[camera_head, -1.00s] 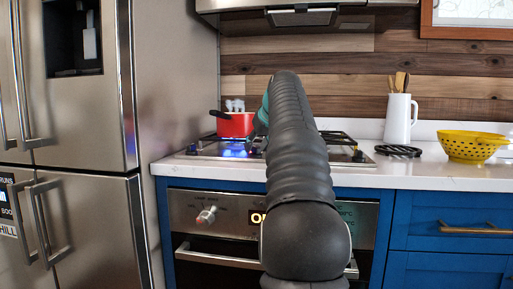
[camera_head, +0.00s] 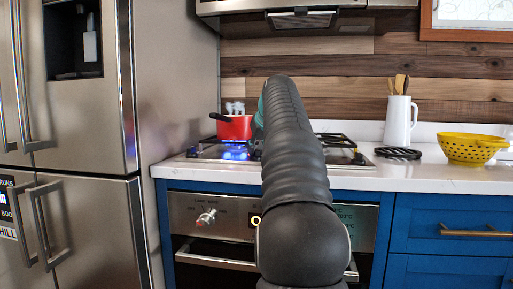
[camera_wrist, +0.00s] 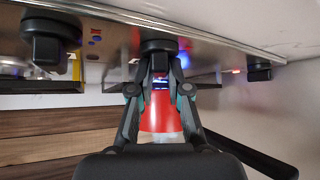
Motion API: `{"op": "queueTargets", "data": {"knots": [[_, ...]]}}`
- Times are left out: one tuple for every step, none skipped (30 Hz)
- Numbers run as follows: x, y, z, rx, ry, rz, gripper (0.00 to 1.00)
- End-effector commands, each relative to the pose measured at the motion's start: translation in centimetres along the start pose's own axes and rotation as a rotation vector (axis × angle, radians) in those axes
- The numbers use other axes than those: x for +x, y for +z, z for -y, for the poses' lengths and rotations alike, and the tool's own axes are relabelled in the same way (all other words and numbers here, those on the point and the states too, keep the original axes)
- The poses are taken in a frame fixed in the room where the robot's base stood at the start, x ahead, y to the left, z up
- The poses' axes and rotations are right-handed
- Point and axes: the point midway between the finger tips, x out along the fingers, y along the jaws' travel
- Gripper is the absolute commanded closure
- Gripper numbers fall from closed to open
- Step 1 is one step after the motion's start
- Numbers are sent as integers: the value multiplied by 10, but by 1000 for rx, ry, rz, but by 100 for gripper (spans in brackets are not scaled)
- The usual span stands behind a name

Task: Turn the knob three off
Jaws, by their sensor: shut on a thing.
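In the wrist view, my gripper (camera_wrist: 161,68) is shut on a black cooktop knob (camera_wrist: 158,45), the middle one of the three in view. Another black knob (camera_wrist: 48,40) is at the left and one (camera_wrist: 259,71) at the right, both apart from the fingers. I cannot read which number the held knob has. In the head view my arm hides the gripper and that knob. The cooktop (camera_head: 205,157) shows a blue glow (camera_head: 235,153) below the red pot (camera_head: 235,127).
The pot's dark handle points left in the head view. A white pitcher with utensils (camera_head: 398,120), a black trivet (camera_head: 398,153) and a yellow colander (camera_head: 470,148) stand on the counter at right. The fridge (camera_head: 175,90) is close on the left.

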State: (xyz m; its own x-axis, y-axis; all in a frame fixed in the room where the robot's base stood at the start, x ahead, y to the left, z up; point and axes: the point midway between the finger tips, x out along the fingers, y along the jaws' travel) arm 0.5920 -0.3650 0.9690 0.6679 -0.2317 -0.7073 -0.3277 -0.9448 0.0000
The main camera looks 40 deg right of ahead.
Motion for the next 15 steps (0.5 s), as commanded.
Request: {"op": "queueTargets", "data": {"knots": [[-1,-1,2,16,17,1,100],[-2,-2,2,30,31,0,100],[-2,-2,2,49,50,0,100],[-2,-2,2,64,66,1,100],[-2,-2,3,80,82,0,100],[-2,-2,3,102,103,0,100],[-2,-2,3,119,120,1,100],[-2,-3,3,135,137,0,100],[-2,-3,4,155,158,0,100],[-2,-3,4,172,175,0,100],[-2,-3,4,188,191,0,100],[-2,-3,4,209,211,-1,100],[-2,-3,4,224,226,-1,100],[-2,-3,4,238,241,-1,100],[-2,-3,4,257,260,-1,100]]}}
